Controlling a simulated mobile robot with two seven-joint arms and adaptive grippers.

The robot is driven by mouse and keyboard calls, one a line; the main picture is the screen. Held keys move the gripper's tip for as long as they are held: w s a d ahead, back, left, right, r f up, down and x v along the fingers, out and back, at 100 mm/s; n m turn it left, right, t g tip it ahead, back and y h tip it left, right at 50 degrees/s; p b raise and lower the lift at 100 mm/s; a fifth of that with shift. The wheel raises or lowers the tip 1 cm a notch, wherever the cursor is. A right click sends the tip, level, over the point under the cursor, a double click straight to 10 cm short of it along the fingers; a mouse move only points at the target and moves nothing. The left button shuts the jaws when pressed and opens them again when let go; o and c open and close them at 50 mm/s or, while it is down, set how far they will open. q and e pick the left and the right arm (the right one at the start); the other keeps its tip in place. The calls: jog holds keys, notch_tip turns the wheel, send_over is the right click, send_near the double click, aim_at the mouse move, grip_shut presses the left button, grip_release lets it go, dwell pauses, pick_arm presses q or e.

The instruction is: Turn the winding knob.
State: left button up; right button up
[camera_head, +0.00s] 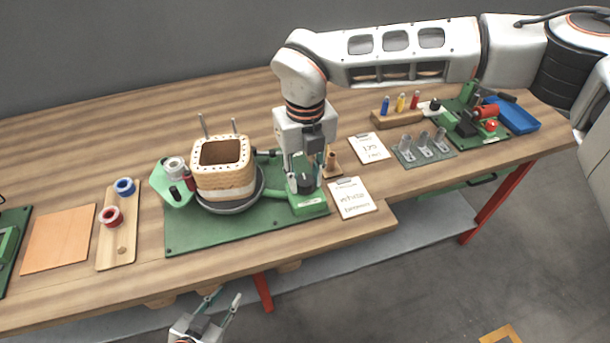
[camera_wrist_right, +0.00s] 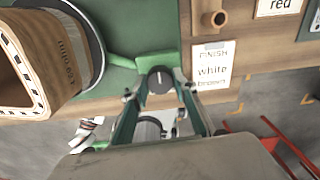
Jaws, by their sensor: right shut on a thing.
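The winding knob (camera_head: 306,184) is black and sits on a green housing at the right end of the green winder plate (camera_head: 240,236). In the right wrist view the knob (camera_wrist_right: 160,80) shows a white mark on top, pointing roughly up in the picture. My right gripper (camera_head: 304,178) reaches down from above, with one finger on each side of the knob, and is shut on it. The coil (camera_head: 222,180), tan with a square opening, stands on a round grey turntable left of the knob. My left gripper (camera_head: 224,294) is open and empty, below the table's front edge.
A red spool (camera_head: 110,216) and a blue spool (camera_head: 125,187) sit on a wooden board at the left. Two paper cards, the nearer one (camera_head: 352,198), lie right of the winder. A wooden peg stand (camera_head: 331,164) is close behind the right gripper.

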aim_at(305, 180)
dwell(0.5)
jog(key=o, duration=1.1)
notch_tip(305, 180, up, 12)
jog(key=shift+r, duration=0.1)
